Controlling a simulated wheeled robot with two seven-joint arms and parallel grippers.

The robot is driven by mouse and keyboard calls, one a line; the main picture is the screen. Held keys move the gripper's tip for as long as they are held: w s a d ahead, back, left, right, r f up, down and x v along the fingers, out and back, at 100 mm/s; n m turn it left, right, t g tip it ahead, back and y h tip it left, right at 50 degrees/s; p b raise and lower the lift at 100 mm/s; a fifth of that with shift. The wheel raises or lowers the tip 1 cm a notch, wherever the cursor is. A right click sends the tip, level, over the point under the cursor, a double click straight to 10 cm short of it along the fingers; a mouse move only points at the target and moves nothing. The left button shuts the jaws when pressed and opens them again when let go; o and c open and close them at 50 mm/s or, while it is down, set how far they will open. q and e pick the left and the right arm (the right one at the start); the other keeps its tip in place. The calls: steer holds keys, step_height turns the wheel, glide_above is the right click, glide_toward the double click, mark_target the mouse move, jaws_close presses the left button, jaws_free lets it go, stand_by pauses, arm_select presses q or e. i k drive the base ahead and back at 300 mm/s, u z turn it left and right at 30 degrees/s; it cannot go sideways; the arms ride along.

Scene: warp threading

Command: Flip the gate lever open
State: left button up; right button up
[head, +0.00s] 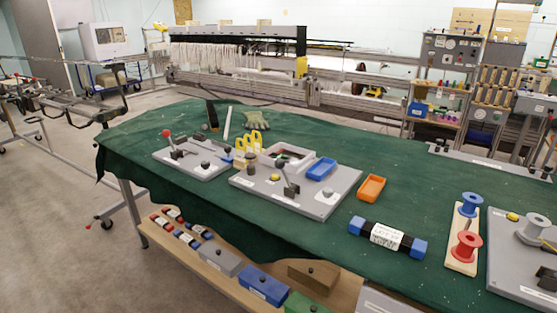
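The left board (203,173) carries a lever with a red ball knob (168,133) on a dark base, standing up and tilted to the left. The middle board (335,204) carries a dark lever (287,178) standing up from a dark base, next to a yellow knob (275,178). I cannot tell which of these is the gate lever. Neither of my grippers shows in the head view.
A blue-ended black bar (387,236), a blue spool (471,204) and a red spool (466,246) are at right. The table's front middle is clear.

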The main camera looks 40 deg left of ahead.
mark_target(280, 164)
steer(key=k, duration=0.5)
steer(key=u, duration=1.7)
steer(key=i, duration=1.3)
steer(key=z, duration=1.65)
